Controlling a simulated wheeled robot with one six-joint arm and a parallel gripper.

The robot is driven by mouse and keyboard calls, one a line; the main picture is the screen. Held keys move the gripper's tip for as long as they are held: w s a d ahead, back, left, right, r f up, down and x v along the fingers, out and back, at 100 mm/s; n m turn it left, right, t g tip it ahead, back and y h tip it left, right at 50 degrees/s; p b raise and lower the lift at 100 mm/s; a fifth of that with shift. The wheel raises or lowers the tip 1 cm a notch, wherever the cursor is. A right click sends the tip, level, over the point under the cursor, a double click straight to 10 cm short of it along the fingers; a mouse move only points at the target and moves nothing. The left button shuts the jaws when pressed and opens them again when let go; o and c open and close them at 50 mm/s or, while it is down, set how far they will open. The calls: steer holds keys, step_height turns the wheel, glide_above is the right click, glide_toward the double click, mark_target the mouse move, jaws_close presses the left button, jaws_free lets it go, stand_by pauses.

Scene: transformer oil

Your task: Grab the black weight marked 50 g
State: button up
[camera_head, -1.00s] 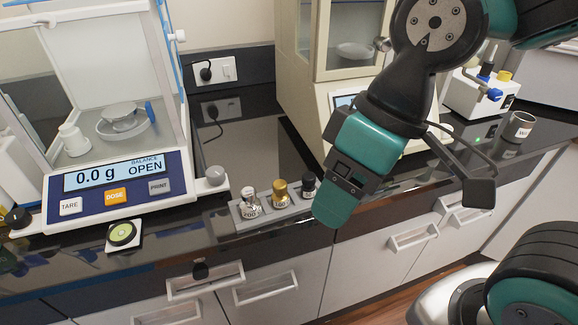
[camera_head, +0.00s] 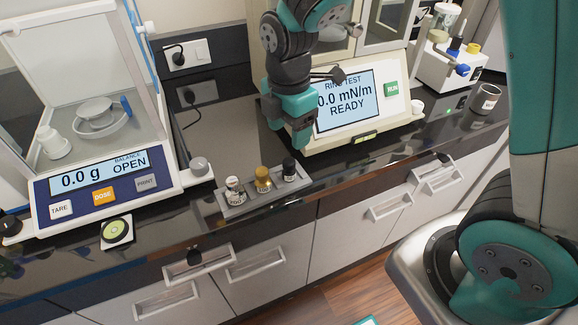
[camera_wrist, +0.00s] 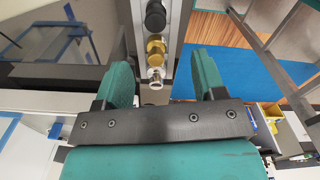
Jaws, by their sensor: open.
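The black weight (camera_head: 289,169) stands upright at the right end of a small grey rack (camera_head: 237,211) on the counter; its marking is too small to read. Beside it stand a gold weight (camera_head: 263,179) and a silver weight (camera_head: 235,189). My gripper (camera_head: 301,135) hangs above and behind the black weight, apart from it. In the wrist view my gripper (camera_wrist: 163,75) is open and empty. The black weight (camera_wrist: 155,17) shows there near the top edge, beyond the gold weight (camera_wrist: 156,49) and silver weight (camera_wrist: 155,79), in a row between the finger lines.
A balance (camera_head: 105,195) reading 0.0 g stands at left, with a green round level (camera_head: 115,230) before it. A ring tester (camera_head: 345,105) reading READY stands close behind my gripper. The counter's front edge runs just before the rack.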

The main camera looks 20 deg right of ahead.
mark_target(289, 161)
step_height(289, 161, down, 7)
steer(key=shift+r+p, duration=0.1)
steer(key=shift+p, duration=0.2)
steer(key=shift+w+d+f+p, duration=0.1)
steer(key=shift+f+p, duration=0.15)
steer(key=shift+f, duration=0.65)
steer(key=shift+w+f+p, duration=0.15)
steer(key=shift+f+p, duration=0.1)
steer(key=shift+f, duration=0.6)
steer(key=shift+w+d+f+p, duration=0.1)
steer(key=shift+f+p, duration=0.15)
steer(key=shift+f, duration=0.65)
steer(key=shift+c, duration=0.5)
steer(key=c, duration=0.9)
